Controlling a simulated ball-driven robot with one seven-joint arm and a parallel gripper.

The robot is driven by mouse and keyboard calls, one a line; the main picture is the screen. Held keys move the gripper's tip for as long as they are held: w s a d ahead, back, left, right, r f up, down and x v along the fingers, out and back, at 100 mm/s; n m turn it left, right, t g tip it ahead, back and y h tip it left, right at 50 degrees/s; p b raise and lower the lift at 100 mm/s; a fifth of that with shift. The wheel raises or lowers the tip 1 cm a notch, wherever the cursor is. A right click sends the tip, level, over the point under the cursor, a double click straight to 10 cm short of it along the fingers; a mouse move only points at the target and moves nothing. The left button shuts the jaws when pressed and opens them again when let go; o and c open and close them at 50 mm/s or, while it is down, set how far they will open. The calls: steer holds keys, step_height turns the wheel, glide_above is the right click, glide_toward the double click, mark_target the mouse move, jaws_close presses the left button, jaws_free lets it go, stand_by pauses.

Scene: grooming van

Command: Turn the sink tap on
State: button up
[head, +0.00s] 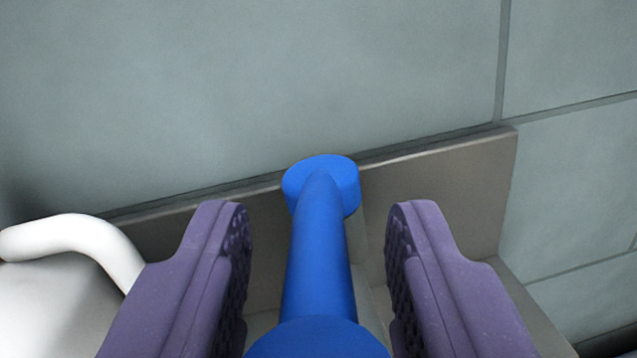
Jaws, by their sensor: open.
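A blue lever-like part (320,265), which looks like the tap handle, runs up the middle of the view. It has a rounded, wider end at the top and a wider round part at the bottom edge. My gripper (320,208) is open, with one purple padded finger on each side of the blue part. A gap shows between each finger and the blue part, so they look apart. A white curved tube (75,238), possibly the spout, is at the left, beside the left finger. The lower end of the blue part is cut off by the frame.
A grey tiled wall (250,90) fills the back. A brownish-grey upright panel (470,185), like a sink back edge, stands against it behind the blue part. A pale surface (45,310) lies at lower left. The sink basin cannot be made out.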

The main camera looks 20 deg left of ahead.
steer(key=shift+w, duration=0.25)
steer(key=shift+c, duration=0.3)
jaws_close()
steer(key=m+h, duration=0.1)
steer(key=a+m+h, duration=0.1)
steer(key=h, duration=0.1)
steer(key=shift+s+a+b, duration=0.1)
steer(key=shift+a+b, duration=0.05)
steer(key=shift+b, duration=0.15)
